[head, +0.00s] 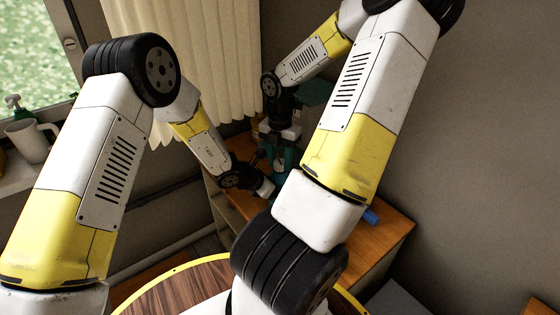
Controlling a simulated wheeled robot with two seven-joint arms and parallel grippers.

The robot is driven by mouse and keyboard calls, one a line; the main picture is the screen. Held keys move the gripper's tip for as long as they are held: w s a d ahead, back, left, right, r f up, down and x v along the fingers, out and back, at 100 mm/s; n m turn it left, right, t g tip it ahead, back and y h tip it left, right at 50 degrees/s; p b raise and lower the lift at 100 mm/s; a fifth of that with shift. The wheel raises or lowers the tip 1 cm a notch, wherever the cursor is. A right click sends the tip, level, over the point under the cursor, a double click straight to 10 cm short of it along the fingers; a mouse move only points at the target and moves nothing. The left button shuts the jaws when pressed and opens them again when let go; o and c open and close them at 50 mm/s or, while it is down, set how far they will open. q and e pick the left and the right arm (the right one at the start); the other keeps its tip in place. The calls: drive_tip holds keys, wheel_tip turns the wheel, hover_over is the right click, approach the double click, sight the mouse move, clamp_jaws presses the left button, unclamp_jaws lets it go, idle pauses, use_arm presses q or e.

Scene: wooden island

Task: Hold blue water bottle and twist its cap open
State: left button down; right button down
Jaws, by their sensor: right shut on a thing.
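The blue water bottle (286,156) appears as a small, dark teal upright shape on the wooden cabinet top, partly covered by my grippers. My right gripper (281,140) points down from above and is shut at the top of the bottle. Its cap cannot be made out. My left gripper (268,189) comes in low from the left, beside the bottle's lower part. Its fingers are too small and dark to tell whether they are open or touch the bottle.
The wooden cabinet (385,232) stands in the corner, with a small blue object (370,216) on it, partly behind my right arm. A dark green shape (316,92) is behind the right gripper. A curtain (215,60) hangs behind. A white mug (30,140) sits on the windowsill.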

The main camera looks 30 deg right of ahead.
drive_tip(key=shift+n, duration=0.6)
drive_tip(key=shift+n, duration=1.5)
drive_tip(key=shift+n, duration=0.8)
drive_tip(key=n, duration=0.5)
drive_tip(key=shift+n, duration=0.4)
